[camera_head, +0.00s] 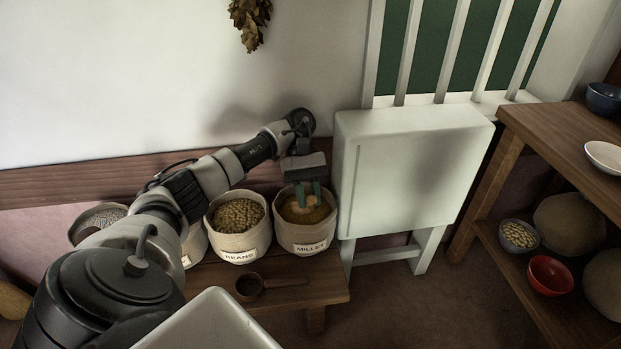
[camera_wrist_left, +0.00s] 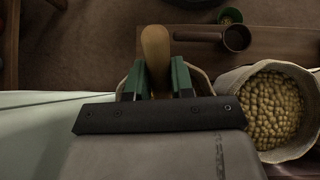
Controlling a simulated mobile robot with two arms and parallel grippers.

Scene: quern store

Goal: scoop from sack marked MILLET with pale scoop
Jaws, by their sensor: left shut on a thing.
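The sack marked MILLET (camera_head: 305,238) stands open on the low bench, with yellow grain inside. My left gripper (camera_head: 308,194) points down into its mouth, shut on the pale scoop (camera_head: 299,205). In the left wrist view the scoop's light wooden handle (camera_wrist_left: 155,48) sits between the green fingers of the gripper (camera_wrist_left: 158,80). The scoop's bowl is hidden in that view, so I cannot tell whether it holds grain. Part of the sack's rim shows beside the fingers. My right gripper is not in view.
The sack marked BEANS (camera_head: 238,240) stands just left, with more sacks beyond. A dark scoop (camera_head: 250,287) lies on the bench (camera_head: 325,285) in front. A pale green folding piece of furniture (camera_head: 410,170) stands close on the right. Shelves (camera_head: 560,135) with bowls are farther right.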

